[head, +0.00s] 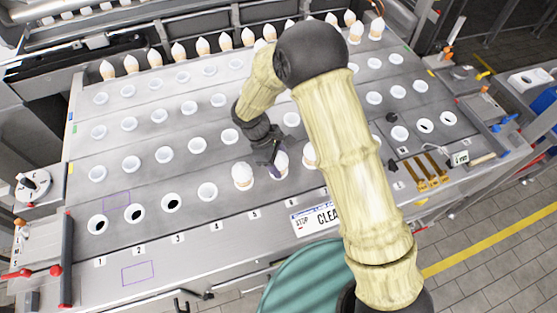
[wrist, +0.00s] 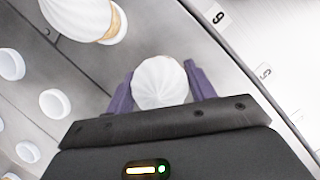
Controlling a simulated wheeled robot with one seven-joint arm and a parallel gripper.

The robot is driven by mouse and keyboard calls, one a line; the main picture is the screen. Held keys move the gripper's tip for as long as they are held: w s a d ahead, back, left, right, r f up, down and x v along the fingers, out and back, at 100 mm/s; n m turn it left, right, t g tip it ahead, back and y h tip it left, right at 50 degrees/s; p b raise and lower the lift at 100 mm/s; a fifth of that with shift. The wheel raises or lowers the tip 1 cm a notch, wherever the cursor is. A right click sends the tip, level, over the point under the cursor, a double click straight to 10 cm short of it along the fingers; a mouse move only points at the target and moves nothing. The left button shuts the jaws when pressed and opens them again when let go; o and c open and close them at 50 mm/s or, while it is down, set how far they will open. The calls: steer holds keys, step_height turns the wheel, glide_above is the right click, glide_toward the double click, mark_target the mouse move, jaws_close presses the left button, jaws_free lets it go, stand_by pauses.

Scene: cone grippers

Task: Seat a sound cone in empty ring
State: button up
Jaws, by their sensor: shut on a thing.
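My gripper (head: 273,156) reaches down to the front row of rings, above label 6. In the wrist view its purple fingers (wrist: 160,84) are shut on a white-topped cone (wrist: 162,76), one finger on each side. That cone shows in the head view (head: 280,168) partly behind the gripper; I cannot tell whether it stands in its ring or is lifted. Another white-topped cone (head: 242,176) stands just left, above label 5. A cone (wrist: 85,15) with a brown side shows at the top of the wrist view. White rings (head: 207,191) without cones fill much of the table; the front-left ring (head: 98,225) has a dark hole.
A row of cones (head: 178,51) stands along the back edge. Brass tools (head: 430,172) lie at the right.

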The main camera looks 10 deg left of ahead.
steer(key=o, duration=0.8)
steer(key=b+v, duration=0.3)
steer(key=v, duration=1.4)
steer(key=shift+s+a+r, duration=0.1)
steer(key=shift+r, duration=0.15)
steer(key=s+d+m+t+y, duration=0.1)
steer(key=d+m, duration=0.4)
steer(key=d, duration=0.5)
steer(key=s+d+f+m+t+y, duration=0.1)
steer(key=s+d+m, duration=0.3)
steer(key=d, duration=0.7)
steer(key=s+d+f+m+t+y, duration=0.1)
steer(key=s+d+m+y, duration=0.1)
steer(key=d+m, duration=0.6)
steer(key=shift+s+d+y, duration=0.1)
steer(key=shift+d+y, duration=0.05)
steer(key=shift+d, duration=0.75)
steer(key=shift+s+d+y, duration=0.15)
steer(key=shift+d, duration=0.7)
